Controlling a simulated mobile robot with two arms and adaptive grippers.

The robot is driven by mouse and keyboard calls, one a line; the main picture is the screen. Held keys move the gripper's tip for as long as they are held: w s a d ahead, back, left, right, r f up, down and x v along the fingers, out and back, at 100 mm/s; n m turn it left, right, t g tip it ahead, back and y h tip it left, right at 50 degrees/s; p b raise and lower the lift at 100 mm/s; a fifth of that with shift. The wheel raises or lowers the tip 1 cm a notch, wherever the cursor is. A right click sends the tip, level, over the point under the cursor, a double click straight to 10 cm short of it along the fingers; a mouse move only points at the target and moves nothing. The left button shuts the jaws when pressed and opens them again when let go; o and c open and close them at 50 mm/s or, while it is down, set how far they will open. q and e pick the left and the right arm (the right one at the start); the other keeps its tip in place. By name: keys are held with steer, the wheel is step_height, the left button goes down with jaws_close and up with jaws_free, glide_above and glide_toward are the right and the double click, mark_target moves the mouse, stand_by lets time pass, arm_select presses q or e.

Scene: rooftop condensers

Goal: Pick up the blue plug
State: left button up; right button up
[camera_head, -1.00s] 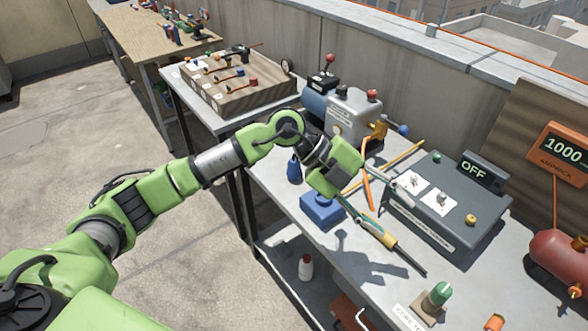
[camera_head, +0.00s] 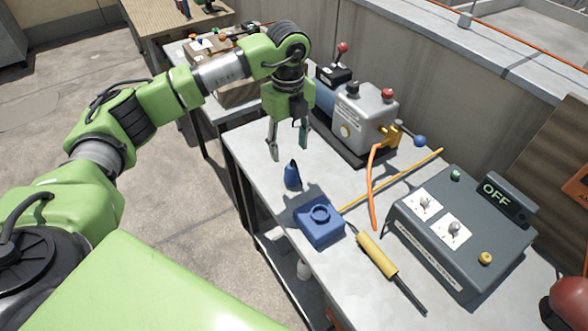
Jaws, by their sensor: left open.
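The blue plug (camera_head: 292,176), small and tapered with a dark upper tip, stands on the grey bench top near its left edge. A blue block (camera_head: 318,232) with a round ring on top sits just in front of it. My left gripper (camera_head: 288,152) points down with its two fingers apart and nothing between them. In the picture its fingertips are just above the plug's tip; I cannot tell the exact height gap. My right gripper is out of view.
A grey pump (camera_head: 362,117) with an orange hose (camera_head: 374,190) stands behind. A yellow rod (camera_head: 405,173) and a yellow-handled tool (camera_head: 378,254) lie right of the block. A dark OFF control box (camera_head: 455,245) is at right.

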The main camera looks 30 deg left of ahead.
mark_target(292, 168)
arm_select(q)
step_height(292, 168, down, 4)
steer(key=shift+f+p, duration=0.25)
steer(key=shift+p, duration=0.05)
steer(key=shift+w+d+f+p, duration=0.15)
steer(key=shift+f+p, duration=0.3)
steer(key=shift+f, duration=0.5)
step_height(292, 168, down, 4)
steer(key=shift+w+r+p, duration=0.1)
steer(key=shift+r+p, duration=0.1)
steer(key=shift+p, duration=0.3)
steer(key=shift+f, duration=0.2)
steer(key=c, duration=1.2)
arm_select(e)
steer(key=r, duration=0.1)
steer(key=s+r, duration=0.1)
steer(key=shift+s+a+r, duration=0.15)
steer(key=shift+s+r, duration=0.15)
